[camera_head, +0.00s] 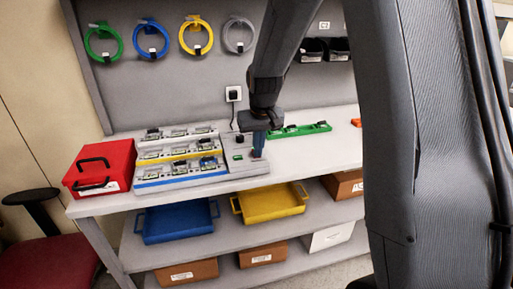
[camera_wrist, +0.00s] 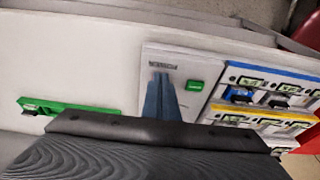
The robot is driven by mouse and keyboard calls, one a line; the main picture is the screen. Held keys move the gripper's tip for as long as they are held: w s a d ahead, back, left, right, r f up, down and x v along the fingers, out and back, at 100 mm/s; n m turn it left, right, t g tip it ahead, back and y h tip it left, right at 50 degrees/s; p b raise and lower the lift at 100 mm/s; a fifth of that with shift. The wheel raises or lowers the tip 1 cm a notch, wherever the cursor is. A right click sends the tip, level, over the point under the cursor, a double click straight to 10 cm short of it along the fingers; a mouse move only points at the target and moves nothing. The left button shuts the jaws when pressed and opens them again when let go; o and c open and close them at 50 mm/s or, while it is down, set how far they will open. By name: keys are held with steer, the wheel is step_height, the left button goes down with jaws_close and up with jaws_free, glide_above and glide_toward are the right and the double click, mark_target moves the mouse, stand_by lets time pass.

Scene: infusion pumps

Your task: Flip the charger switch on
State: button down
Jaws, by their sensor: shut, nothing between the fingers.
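The charger (camera_head: 238,164) is a light grey box on the bench, in the middle of the head view. A small green rectangle shows on its top, and in the wrist view it is a bright green switch or light (camera_wrist: 195,85). My gripper (camera_head: 257,152) is shut and empty, pointing down over the right part of the charger. In the wrist view its blue fingers (camera_wrist: 161,80) are together over the charger's plate (camera_wrist: 150,55), beside the green part. I cannot tell whether the fingertips touch the plate. The switch's position is unclear.
Racks of pumps with white, yellow and blue strips (camera_head: 180,160) stand left of the charger. A red box (camera_head: 100,167) is further left. A green rack (camera_head: 300,130) lies to the right. A plugged socket (camera_head: 233,94) is on the back wall. Blue (camera_head: 178,222) and yellow (camera_head: 270,205) trays sit below.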

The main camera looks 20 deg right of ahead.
steer(key=shift+w, duration=0.1)
steer(key=shift+w+r, duration=0.35)
steer(key=shift+w, duration=0.2)
steer(key=shift+r, duration=0.1)
steer(key=shift+r+p, duration=0.2)
steer(key=shift+p, duration=0.25)
steer(key=p+v, duration=0.2)
steer(key=v, duration=0.2)
steer(key=shift+w+r+p, duration=0.15)
steer(key=shift+r+p, duration=0.05)
steer(key=shift+p, duration=0.1)
steer(key=s+r+b, duration=0.2)
steer(key=s+r, duration=0.2)
steer(key=r, duration=0.4)
steer(key=shift+s+b, duration=0.2)
steer(key=shift+b, duration=0.2)
steer(key=s+f, duration=0.6)
steer(key=s, duration=0.4)
steer(key=s+f+g, duration=0.1)
steer(key=s+f, duration=0.6)
steer(key=s, duration=0.4)
